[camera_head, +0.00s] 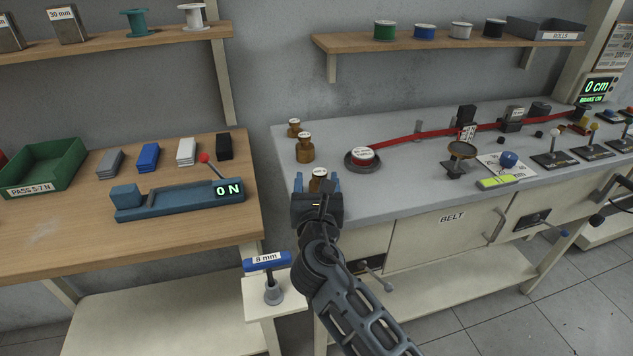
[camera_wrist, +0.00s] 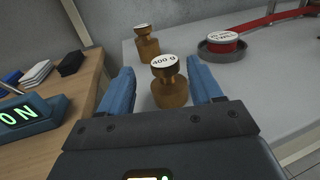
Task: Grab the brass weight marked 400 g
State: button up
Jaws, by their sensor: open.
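The brass weight marked 400 g (camera_wrist: 170,91) stands upright on the grey bench top, its white label readable in the wrist view. In the head view the same weight (camera_head: 319,174) shows only its top, partly hidden behind my gripper. My gripper (camera_head: 317,183) is open, with its two blue fingers on either side of that weight. A second brass weight (camera_head: 305,148) stands just behind, and a smaller one (camera_head: 294,128) farther back.
A round dark dish (camera_head: 351,165) with a red spool stands right of the weights. A red belt (camera_head: 420,136) runs along the grey bench (camera_head: 400,200). A wooden table (camera_head: 60,235) with a blue device (camera_head: 180,201) is at left, across a narrow gap.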

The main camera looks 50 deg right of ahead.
aim_at(319, 169)
jog(key=x, duration=0.5)
jog(key=shift+s+d+p, duration=0.15)
jog(key=shift+s+p, duration=0.05)
jog(key=shift+p, duration=0.1)
jog(key=shift+r, duration=0.1)
grip_shut()
